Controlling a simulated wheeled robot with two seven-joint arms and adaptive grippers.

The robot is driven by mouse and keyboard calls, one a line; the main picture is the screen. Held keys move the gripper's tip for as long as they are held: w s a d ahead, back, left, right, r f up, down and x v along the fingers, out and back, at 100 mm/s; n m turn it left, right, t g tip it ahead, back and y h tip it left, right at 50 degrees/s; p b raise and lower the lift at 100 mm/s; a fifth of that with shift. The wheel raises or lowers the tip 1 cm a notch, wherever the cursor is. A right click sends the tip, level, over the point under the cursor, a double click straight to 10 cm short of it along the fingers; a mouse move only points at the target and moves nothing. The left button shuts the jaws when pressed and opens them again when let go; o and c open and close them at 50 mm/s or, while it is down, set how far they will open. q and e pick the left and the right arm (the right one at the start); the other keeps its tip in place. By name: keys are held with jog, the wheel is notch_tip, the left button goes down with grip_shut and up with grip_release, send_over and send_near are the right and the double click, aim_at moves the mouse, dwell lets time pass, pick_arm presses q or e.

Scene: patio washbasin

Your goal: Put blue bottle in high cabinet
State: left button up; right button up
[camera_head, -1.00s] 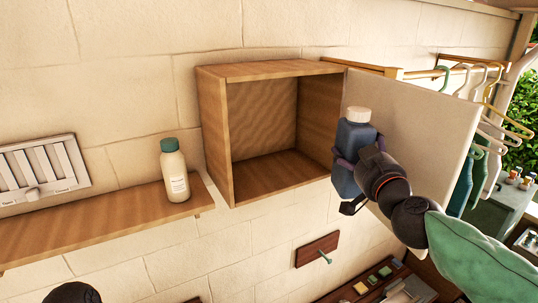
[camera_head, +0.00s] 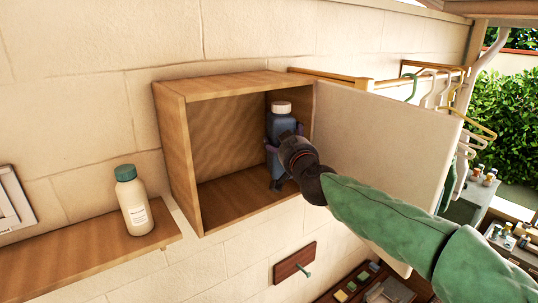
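The blue bottle (camera_head: 281,121) with a white cap is upright inside the opening of the high cabinet (camera_head: 172,150), at its right side. My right gripper (camera_head: 276,146) is shut around the bottle's middle, its arm coming in from the right. The bottle's base is close to the cabinet floor; I cannot tell whether it touches. The cabinet is a wooden box on the wall, with its white door (camera_head: 380,165) swung open to the right. My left gripper is not in view.
A cream bottle with a green cap (camera_head: 134,200) stands on a wooden shelf (camera_head: 80,258) left of the cabinet. Hangers (camera_head: 440,85) hang on a rail behind the door. The cabinet's left part is empty. A wooden plate with a peg (camera_head: 295,262) is on the wall below.

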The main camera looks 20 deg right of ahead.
jog(key=w+f, duration=0.1)
jog(key=w, duration=0.1)
jog(key=w+a, duration=0.1)
jog(key=w, duration=0.1)
jog(key=w+a+f+b, duration=0.1)
jog(key=w, duration=0.1)
jog(key=shift+f, duration=0.35)
jog(key=f, duration=0.1)
jog(key=f+b, duration=0.1)
jog(key=f, duration=0.1)
jog(key=shift+w+a+f, duration=0.15)
jog(key=shift+w+f, duration=0.1)
jog(key=shift+f, duration=0.15)
jog(key=shift+f+b, duration=0.2)
jog(key=shift+b, duration=0.1)
jog(key=o, duration=1.6)
jog(key=shift+f, duration=0.2)
jog(key=shift+a, duration=0.1)
